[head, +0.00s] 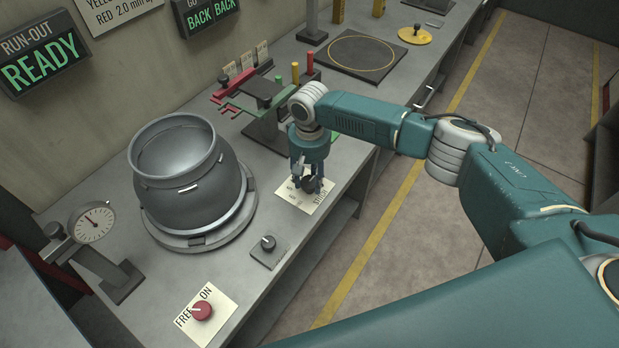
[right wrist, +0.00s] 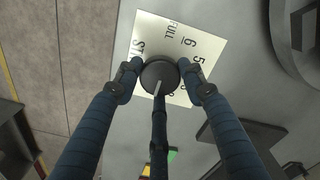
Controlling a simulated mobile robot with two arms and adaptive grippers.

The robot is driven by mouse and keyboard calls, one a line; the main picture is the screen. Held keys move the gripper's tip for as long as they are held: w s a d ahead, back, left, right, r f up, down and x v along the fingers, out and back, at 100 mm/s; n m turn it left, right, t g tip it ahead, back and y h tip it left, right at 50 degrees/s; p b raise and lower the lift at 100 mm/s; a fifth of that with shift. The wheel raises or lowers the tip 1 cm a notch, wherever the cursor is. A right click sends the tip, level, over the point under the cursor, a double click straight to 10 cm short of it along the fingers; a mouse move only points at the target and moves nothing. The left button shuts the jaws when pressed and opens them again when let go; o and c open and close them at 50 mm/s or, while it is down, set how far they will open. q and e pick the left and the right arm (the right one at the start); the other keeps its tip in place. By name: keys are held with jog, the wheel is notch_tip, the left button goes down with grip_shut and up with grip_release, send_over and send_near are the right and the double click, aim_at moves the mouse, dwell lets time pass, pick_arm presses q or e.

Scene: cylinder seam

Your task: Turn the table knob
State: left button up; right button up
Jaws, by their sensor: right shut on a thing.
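My right gripper (head: 311,180) reaches down from above onto a dark round knob (right wrist: 158,74) on a cream label plate (head: 314,203) at the bench's front edge. The plate (right wrist: 205,50) carries numbers such as 6 and 5, the word FULL and partly hidden lettering. In the head view the fingers hide most of the knob. My left gripper is not in view.
A grey metal vessel (head: 190,190) stands on a round base left of the gripper. A small dark knob (head: 268,243) and a red FREE/ON knob (head: 202,310) are nearer. A dial gauge (head: 93,222) stands at left. A rack with coloured pegs (head: 270,95) is just behind.

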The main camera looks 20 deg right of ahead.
jog(key=shift+n, duration=0.6)
jog(key=shift+n+p, duration=0.45)
jog(key=shift+n, duration=0.25)
jog(key=n, duration=0.4)
jog(key=shift+n+p, duration=0.3)
jog(key=shift+p, duration=0.1)
jog(key=n, duration=1)
jog(key=shift+n, duration=0.4)
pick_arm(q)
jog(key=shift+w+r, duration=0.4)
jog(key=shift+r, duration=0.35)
pick_arm(e)
jog(key=n, duration=0.5)
jog(key=shift+r, duration=0.1)
jog(key=shift+n, duration=0.4)
jog(key=o, duration=1.2)
jog(key=shift+c, duration=0.2)
